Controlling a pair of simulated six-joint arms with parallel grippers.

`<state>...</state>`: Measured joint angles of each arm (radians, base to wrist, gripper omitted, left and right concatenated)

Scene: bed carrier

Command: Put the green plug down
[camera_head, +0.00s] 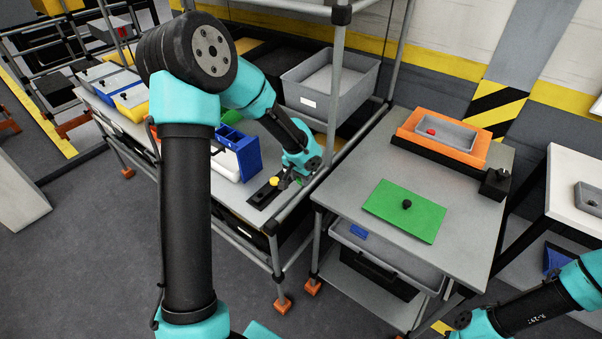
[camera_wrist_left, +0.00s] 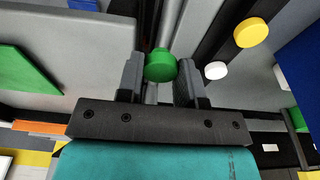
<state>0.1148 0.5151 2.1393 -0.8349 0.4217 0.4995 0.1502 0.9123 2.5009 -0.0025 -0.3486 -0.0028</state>
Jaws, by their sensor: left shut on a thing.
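My left gripper (camera_head: 290,181) is at the near edge of the left-hand workbench, beside a black strip (camera_head: 262,195) that carries a yellow plug (camera_head: 274,181). In the left wrist view the jaws (camera_wrist_left: 160,82) are shut on the green plug (camera_wrist_left: 159,66), whose round head shows between the fingers. In that view the yellow plug (camera_wrist_left: 250,32) and a white plug (camera_wrist_left: 216,70) are at the black strip (camera_wrist_left: 207,35), to the right of the gripper. Whether the green plug touches anything below is hidden. My right gripper is not in view; part of the right arm shows at lower right.
A blue holder (camera_head: 238,150) stands left of the strip. A grey bin (camera_head: 325,85) is behind, and a rack post rises near my left gripper. The right-hand table (camera_head: 340,185) holds a green plate (camera_head: 405,218) with a black knob and an orange tray (camera_head: 420,150).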

